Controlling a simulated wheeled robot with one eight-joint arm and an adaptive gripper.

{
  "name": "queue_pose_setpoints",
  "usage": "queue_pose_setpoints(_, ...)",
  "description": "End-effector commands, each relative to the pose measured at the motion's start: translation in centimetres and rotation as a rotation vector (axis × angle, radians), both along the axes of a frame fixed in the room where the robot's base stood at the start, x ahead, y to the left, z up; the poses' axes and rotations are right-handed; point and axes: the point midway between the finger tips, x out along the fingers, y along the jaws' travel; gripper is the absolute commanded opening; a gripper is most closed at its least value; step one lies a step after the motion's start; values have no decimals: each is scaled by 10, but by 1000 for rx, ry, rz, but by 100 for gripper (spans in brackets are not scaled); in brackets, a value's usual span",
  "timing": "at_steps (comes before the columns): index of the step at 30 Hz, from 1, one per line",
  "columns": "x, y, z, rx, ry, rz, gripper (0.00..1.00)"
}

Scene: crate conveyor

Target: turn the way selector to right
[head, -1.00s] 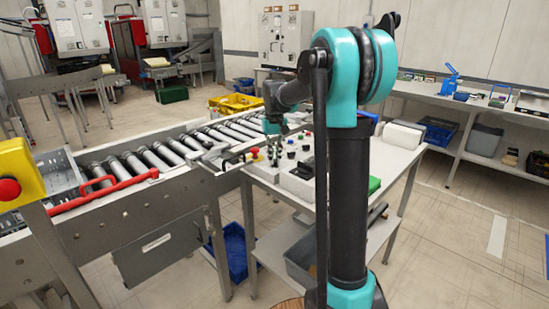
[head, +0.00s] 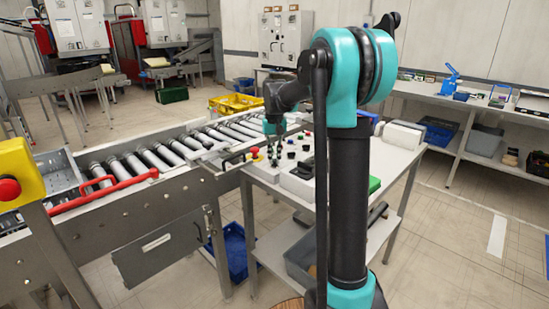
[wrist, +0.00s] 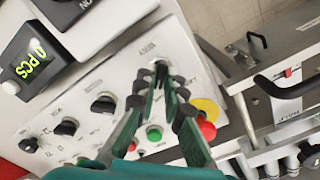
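The grey control panel (wrist: 85,122) fills much of the wrist view, with several black knobs such as this one (wrist: 103,103). A dark knob, apparently the way selector (wrist: 160,68), shows between my fingertips, under a small label that is hard to read. My gripper (wrist: 161,77) points down at the panel, its two fingers close together on either side of that knob. Whether they touch it is unclear, and they hide part of it. In the head view my gripper (head: 272,150) is small and dark above the panel's left end. The selector's setting is not readable.
A red mushroom button on a yellow base (wrist: 207,108) stands close to the right finger. A green button (wrist: 154,133) lies below, between the fingers. A black handle (wrist: 285,86) is at the right. The roller conveyor (head: 150,158) runs left of the panel table.

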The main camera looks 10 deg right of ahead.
Motion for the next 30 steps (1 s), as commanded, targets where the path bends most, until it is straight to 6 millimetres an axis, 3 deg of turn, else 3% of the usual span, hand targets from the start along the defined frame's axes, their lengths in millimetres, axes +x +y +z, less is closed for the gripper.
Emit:
queue_pose_setpoints(1,1,0,0,0,-2,0,14)
queue_pose_setpoints(5,0,0,0,0,-1,0,30)
queue_pose_setpoints(17,0,0,7,0,0,1,30)
queue_pose_setpoints(30,0,0,88,0,-1,1,30)
